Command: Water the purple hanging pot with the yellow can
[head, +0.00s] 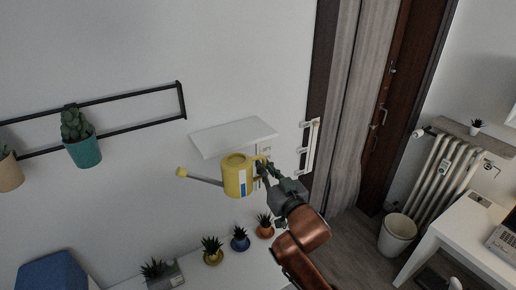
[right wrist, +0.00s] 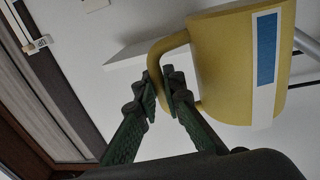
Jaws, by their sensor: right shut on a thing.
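The yellow can (head: 238,176) is in the air in front of the wall, near the white wall shelf. It has a white band with a blue stripe, and its spout points left. My right gripper (head: 263,172) is shut on the can's handle, at the can's right side. In the right wrist view the fingers (right wrist: 166,84) close around the curved handle, and the can's body (right wrist: 235,70) fills the upper right. No purple hanging pot shows in either view. A teal hanging pot (head: 83,152) and a beige one (head: 10,174) hang on a black rail. My left gripper is out of view.
The black rail (head: 130,94) runs along the wall at upper left. The white wall shelf (head: 233,137) is bare, just behind the can. Small potted plants in orange (head: 265,232), blue (head: 240,243) and gold (head: 213,257) pots stand on the white surface below.

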